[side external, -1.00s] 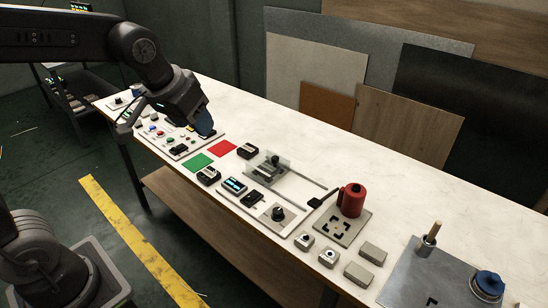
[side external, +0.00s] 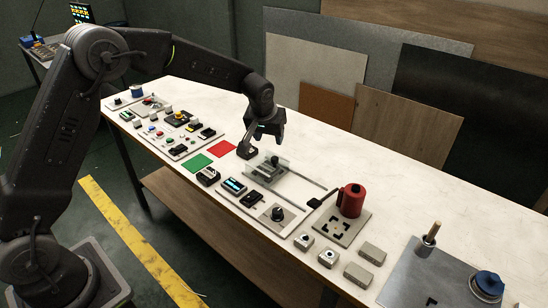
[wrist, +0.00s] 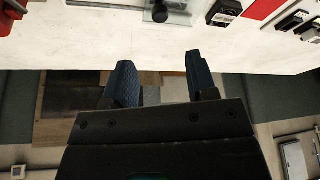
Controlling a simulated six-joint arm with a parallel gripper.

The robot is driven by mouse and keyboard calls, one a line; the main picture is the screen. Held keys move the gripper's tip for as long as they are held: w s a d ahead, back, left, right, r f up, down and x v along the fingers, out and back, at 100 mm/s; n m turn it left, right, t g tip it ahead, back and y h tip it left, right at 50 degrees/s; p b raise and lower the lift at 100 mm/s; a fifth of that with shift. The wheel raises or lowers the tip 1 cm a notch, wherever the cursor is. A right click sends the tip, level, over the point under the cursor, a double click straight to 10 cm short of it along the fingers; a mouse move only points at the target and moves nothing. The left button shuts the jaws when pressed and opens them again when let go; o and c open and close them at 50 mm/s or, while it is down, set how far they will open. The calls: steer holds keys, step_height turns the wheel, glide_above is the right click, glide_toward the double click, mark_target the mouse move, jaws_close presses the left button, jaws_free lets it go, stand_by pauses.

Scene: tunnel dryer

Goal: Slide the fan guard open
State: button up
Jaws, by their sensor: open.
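The fan guard (side external: 283,163) is a clear panel on a pale base with a dark knob (side external: 274,161), at the middle of the bench. A rail slot runs from it to the right.
A black device (wrist: 222,12) stands beside the guard. Red (side external: 222,149) and green (side external: 195,163) squares lie to the left, near a crowded control panel. A red canister (side external: 352,200) stands to the right of the rail. The bench behind the guard is clear.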

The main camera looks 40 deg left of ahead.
mark_target(274, 159)
steer(key=x, duration=1.1)
steer(key=shift+w+f, duration=0.1)
steer(key=shift+f, duration=0.25)
jaws_close()
